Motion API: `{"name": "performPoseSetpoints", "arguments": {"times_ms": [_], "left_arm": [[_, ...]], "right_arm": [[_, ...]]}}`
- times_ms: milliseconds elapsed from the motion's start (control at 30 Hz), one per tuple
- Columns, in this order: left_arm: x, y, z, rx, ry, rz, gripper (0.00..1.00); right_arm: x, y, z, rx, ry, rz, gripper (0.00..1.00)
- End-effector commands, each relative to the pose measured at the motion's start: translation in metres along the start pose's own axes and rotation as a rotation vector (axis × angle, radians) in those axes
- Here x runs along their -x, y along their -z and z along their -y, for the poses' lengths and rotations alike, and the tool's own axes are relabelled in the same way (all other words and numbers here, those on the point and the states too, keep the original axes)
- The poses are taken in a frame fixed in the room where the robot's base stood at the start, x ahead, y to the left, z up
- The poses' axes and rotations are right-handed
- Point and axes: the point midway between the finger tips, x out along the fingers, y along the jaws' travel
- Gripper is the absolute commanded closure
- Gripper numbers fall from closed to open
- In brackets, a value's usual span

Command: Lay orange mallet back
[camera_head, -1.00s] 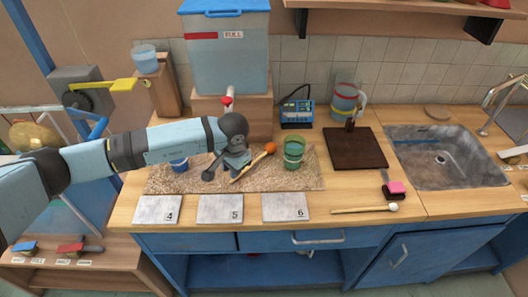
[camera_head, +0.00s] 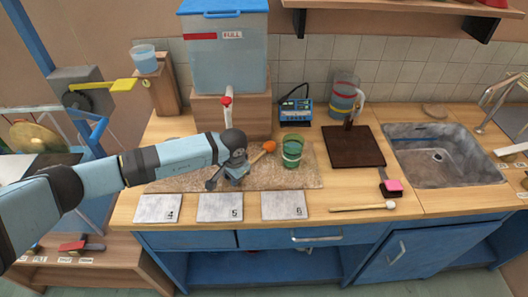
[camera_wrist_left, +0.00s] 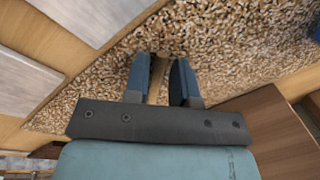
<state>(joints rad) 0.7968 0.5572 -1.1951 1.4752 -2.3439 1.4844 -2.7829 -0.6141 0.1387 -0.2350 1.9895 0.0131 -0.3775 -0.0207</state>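The orange mallet has a round orange head (camera_head: 269,146) and a thin wooden handle. It lies low over the speckled tan mat (camera_head: 305,177), its head just left of the green cup. My left gripper (camera_head: 225,184) is down at the mat, at the handle's front-left end, and hides that end. In the left wrist view the two blue fingers (camera_wrist_left: 162,78) stand a narrow gap apart with a tan strip, seemingly the handle, between them. They look closed on it; contact with the mat is not clear. My right gripper is not in view.
A green cup (camera_head: 291,150) stands close right of the mallet head. Plates 4 (camera_head: 158,209), 5 (camera_head: 220,208) and 6 (camera_head: 284,206) line the front. A white-headed mallet (camera_head: 362,207) lies right of them. A full tank (camera_head: 227,58) stands behind.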

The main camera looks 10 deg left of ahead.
Motion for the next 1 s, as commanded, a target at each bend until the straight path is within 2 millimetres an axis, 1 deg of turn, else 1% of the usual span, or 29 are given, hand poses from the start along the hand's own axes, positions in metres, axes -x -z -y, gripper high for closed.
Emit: {"name": "performPoseSetpoints", "arguments": {"times_ms": [133, 233, 267, 567, 667, 733, 867, 967, 1000], "left_arm": [[-0.002, 0.0, 0.0, 0.0, 0.0, 0.0, 0.76], [-0.001, 0.0, 0.0, 0.0, 0.0, 0.0, 0.99], [-0.001, 0.0, 0.0, 0.0, 0.0, 0.0, 1.0], [0.0, 0.0, 0.0, 0.0, 0.0, 0.0, 1.0], [0.002, 0.0, 0.0, 0.0, 0.0, 0.0, 1.0], [0.006, 0.001, 0.002, 0.0, 0.001, -0.002, 1.0], [0.023, 0.001, 0.005, -0.001, 0.003, -0.004, 1.0], [0.044, 0.001, 0.008, 0.0, 0.003, -0.006, 1.0], [0.054, 0.001, 0.01, -0.001, 0.003, -0.005, 1.0]], "right_arm": [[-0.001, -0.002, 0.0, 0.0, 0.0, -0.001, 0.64], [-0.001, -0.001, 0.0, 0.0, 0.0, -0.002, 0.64], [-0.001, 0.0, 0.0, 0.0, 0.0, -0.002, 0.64], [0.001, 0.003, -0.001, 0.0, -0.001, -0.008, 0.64], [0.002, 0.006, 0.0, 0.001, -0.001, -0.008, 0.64], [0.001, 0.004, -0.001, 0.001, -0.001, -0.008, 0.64], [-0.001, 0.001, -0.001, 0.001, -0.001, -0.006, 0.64], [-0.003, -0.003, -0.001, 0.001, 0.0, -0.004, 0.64], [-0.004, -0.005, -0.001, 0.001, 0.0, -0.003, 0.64]]}}
